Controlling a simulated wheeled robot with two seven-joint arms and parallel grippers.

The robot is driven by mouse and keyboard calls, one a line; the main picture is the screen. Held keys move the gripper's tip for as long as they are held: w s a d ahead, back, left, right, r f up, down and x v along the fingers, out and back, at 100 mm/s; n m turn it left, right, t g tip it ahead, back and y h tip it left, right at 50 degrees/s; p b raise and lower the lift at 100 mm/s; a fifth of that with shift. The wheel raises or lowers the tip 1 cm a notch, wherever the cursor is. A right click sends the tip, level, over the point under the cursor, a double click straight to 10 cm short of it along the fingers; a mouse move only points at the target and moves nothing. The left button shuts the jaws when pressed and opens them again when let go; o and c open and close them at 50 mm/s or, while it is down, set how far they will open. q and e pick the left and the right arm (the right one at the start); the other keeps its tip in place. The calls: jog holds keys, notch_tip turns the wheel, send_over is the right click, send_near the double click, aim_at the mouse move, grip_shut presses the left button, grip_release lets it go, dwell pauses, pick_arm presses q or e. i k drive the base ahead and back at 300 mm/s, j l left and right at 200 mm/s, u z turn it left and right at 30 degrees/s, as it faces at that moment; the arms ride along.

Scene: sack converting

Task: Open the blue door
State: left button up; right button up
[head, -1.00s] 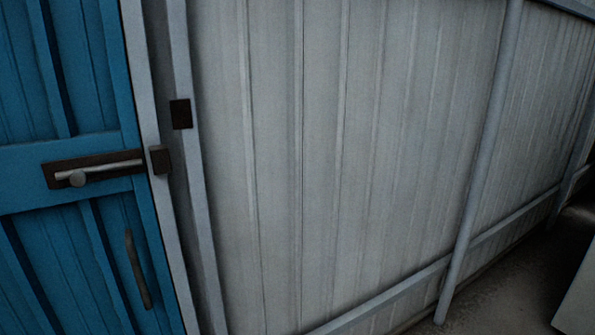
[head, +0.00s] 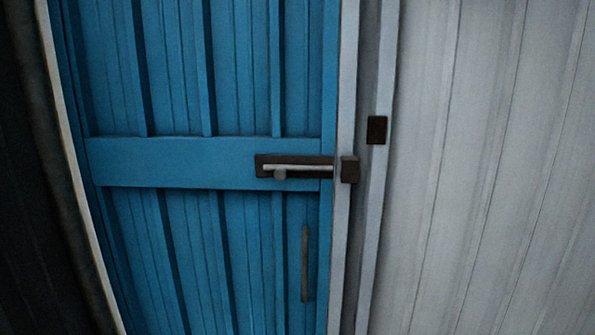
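The blue door (head: 180,162) fills the left-centre of the head view and stands shut in its frame. A dark slide bolt with a pale rod and knob (head: 280,173) is mounted on its horizontal rail near the right edge. The rod reaches right toward a dark catch (head: 350,169) on the grey frame post, and appears to meet it. A dark vertical pull handle (head: 305,263) is below the bolt. Neither of my grippers is in view.
A grey frame post (head: 345,80) borders the door's right side, with a small dark plate (head: 377,130) on the post beside it. A pale corrugated wall (head: 480,170) runs to the right. A dark area lies at the far left. No loose obstacle shows in front of the door.

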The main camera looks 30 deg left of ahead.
aim_at(176, 110)
jog(key=u, duration=1.7)
